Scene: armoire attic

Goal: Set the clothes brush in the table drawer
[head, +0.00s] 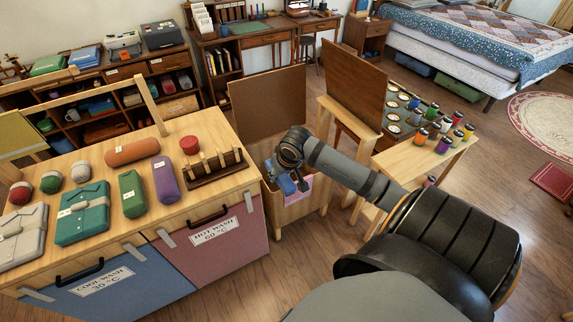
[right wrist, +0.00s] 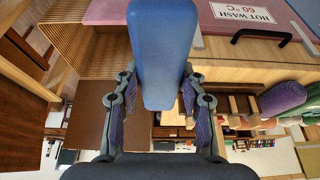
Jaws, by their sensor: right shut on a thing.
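My right gripper (head: 287,181) is shut on a smooth blue oblong thing (right wrist: 162,50), held between both fingers in the right wrist view (right wrist: 160,88). No bristles show on it, so I cannot tell if it is the clothes brush. In the head view the gripper is over an open wooden bin (head: 296,211), beside the hamper table (head: 97,157). A pink labelled patch (head: 297,190) shows at the bin. The back desk (head: 265,39) has drawer fronts; I cannot tell which drawer is the table drawer. My left gripper is not in view.
The hamper table carries an orange roll (head: 132,151), a green case (head: 131,194), a purple case (head: 165,179) and a wooden rack (head: 215,167). Raised brown panels (head: 268,99) stand behind the bin. Paint jars (head: 443,145) crowd a small table at right. Floor (head: 490,180) is open at right.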

